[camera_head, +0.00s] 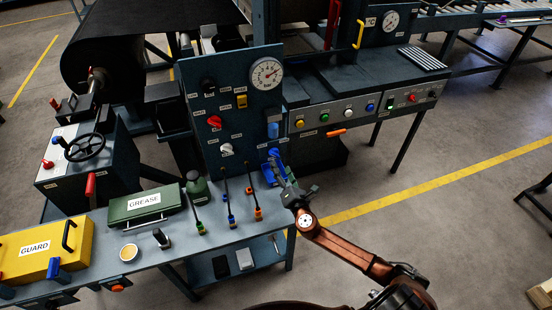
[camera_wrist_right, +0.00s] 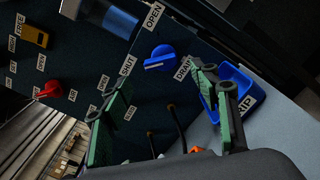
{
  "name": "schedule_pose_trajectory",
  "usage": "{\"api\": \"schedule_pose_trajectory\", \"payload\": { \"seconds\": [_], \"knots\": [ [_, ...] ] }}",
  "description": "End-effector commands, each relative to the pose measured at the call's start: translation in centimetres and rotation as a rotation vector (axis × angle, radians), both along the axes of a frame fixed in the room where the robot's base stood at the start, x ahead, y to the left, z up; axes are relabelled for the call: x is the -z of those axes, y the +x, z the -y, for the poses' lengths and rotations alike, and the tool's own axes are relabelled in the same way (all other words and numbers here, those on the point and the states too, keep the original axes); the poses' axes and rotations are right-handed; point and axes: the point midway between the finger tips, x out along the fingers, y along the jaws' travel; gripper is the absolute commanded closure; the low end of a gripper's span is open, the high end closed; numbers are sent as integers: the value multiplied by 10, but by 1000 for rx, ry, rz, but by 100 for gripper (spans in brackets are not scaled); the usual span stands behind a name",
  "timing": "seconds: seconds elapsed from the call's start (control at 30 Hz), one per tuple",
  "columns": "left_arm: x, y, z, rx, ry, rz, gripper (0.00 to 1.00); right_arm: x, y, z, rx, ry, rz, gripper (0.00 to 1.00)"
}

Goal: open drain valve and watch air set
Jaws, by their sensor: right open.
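The blue drain valve knob (camera_head: 273,153) is low on the right of the dark upright panel. In the right wrist view the blue knob (camera_wrist_right: 161,57) sits beside labels OPEN, SHUT and DRAIN, and its pale mark is on the side towards SHUT. A clear, bluish air-set bowl (camera_head: 273,130) is above it; the bowl (camera_wrist_right: 108,15) is partly cut off in the wrist view. My right gripper (camera_head: 284,175) is open and empty in front of the panel, just below the knob; its fingers (camera_wrist_right: 165,95) are apart and clear of it. My left gripper is out of view.
A blue drip tray (camera_wrist_right: 243,84) is by the right finger. Upright levers (camera_head: 228,200) stand on the bench close left of the gripper. A round gauge (camera_head: 266,74), red knob (camera_head: 214,122) and yellow switch (camera_head: 241,101) are on the panel. Open floor lies right of the bench.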

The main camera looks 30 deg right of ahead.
Motion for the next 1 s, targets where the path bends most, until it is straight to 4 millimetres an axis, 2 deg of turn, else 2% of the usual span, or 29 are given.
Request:
{"api": "schedule_pose_trajectory", "payload": {
  "seconds": [0.2, 0.43, 0.8, 1.0],
  "knots": [
    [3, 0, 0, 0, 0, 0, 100, -1, 34, 8, 1, 3, 2, 44],
    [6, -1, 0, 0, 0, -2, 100, 0, 60, 15, 3, 5, 1, 44],
    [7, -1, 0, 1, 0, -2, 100, 0, 67, 17, 2, 7, 1, 44],
    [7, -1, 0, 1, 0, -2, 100, 0, 66, 16, 3, 7, 0, 57]
  ]
}}
